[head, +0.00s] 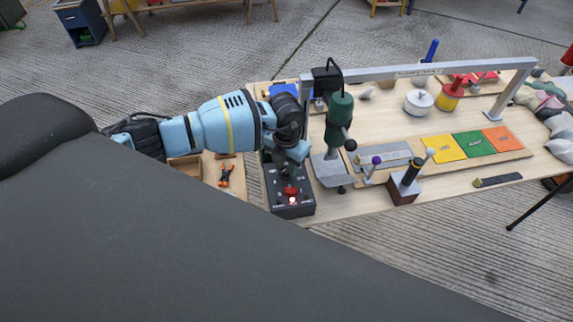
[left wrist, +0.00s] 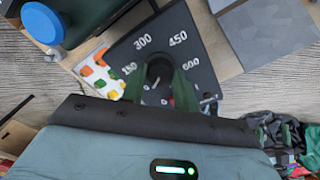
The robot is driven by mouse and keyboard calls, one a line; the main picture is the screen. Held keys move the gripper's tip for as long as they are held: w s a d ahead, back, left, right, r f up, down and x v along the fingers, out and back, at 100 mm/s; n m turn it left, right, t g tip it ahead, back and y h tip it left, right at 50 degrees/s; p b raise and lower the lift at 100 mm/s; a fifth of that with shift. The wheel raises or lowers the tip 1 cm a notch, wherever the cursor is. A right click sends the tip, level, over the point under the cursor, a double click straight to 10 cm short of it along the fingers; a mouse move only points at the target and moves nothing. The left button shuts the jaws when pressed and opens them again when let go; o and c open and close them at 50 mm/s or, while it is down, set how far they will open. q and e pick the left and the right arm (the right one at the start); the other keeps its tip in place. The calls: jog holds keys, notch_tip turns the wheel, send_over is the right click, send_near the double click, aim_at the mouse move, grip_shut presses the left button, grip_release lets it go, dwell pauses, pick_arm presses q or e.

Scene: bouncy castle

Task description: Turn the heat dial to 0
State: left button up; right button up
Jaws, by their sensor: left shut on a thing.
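In the head view my left gripper (head: 290,168) reaches down over the black control box (head: 290,206), which has a red part and a small lit light on top. The gripper covers the dial there. My right gripper is not in view.
A green tool on a stand (head: 338,112) rises just right of the box, under a grey metal arm (head: 430,70). A wooden block with a black handle (head: 404,188) and coloured tiles (head: 473,145) lie further right. An orange clamp (head: 225,176) lies to the left.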

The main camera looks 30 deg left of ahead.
aim_at(287, 169)
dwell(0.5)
pick_arm(q)
jog(key=o, duration=1)
jog(key=shift+r, duration=0.1)
notch_tip(287, 169, up, 8)
jog(key=shift+f, duration=0.15)
